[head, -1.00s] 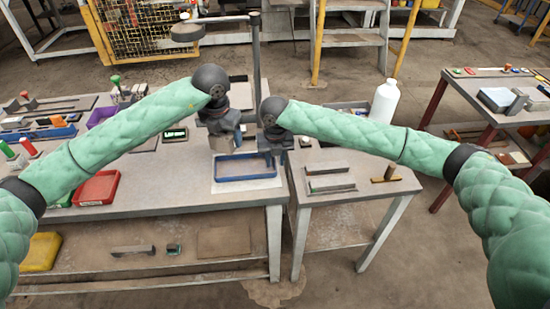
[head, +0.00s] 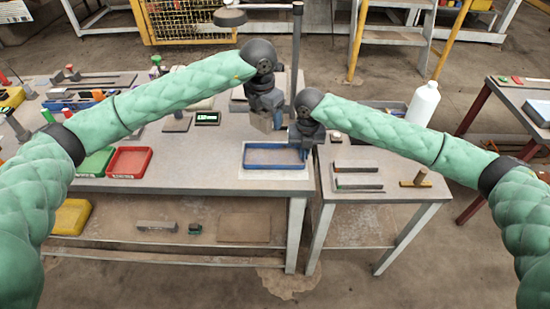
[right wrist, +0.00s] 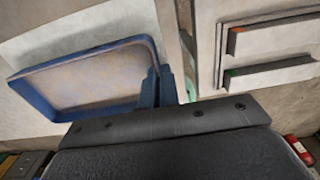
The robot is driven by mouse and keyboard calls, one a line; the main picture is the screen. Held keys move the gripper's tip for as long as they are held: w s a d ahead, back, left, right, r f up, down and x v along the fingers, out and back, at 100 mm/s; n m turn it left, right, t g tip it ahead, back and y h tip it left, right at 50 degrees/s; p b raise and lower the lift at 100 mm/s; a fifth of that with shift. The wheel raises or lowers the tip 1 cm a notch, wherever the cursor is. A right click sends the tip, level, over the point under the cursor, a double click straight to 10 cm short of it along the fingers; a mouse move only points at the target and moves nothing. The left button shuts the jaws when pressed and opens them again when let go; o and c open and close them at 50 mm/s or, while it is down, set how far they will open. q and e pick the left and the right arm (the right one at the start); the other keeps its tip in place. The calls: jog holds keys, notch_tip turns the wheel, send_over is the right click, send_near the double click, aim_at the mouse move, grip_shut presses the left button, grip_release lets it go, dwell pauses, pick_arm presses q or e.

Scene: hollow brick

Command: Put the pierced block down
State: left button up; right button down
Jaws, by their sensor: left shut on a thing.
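The pierced block (head: 262,122) is a small greyish-tan piece in my left gripper (head: 267,112). The gripper is shut on it and holds it behind the blue tray, apart from it; no hole can be made out. The blue tray (head: 246,165) lies on a white sheet near the table's right end. My right gripper (head: 304,148) points down at the tray's right edge. In the right wrist view its fingers (right wrist: 158,88) are close together at the tray's (right wrist: 40,74) right rim. Whether they pinch the rim is unclear.
A red tray (head: 129,162) and a green tray stand to the left. A post (head: 296,50) rises behind my grippers. The side table (head: 390,200) at right holds metal bars and a T-shaped piece (head: 416,180); a white bottle (head: 423,103) stands behind. Bare tabletop lies left of the blue tray.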

aim_at(269, 160)
pick_arm(q)
jog(key=f+m, duration=0.1)
jog(key=m, duration=0.5)
jog(key=s+f+m+g, duration=0.1)
jog(key=m, duration=0.6)
jog(key=f+m+g, duration=0.1)
jog(key=m, duration=0.6)
jog(key=shift+s+d+f, duration=0.15)
jog(key=shift+s, duration=0.1)
jog(key=m, duration=0.4)
jog(key=shift+s+y, duration=0.1)
jog(key=shift+y, duration=0.2)
jog(key=m, duration=0.3)
jog(key=shift+m, duration=0.3)
jog(key=shift+f, duration=5)
jog(key=shift+f, duration=0.1)
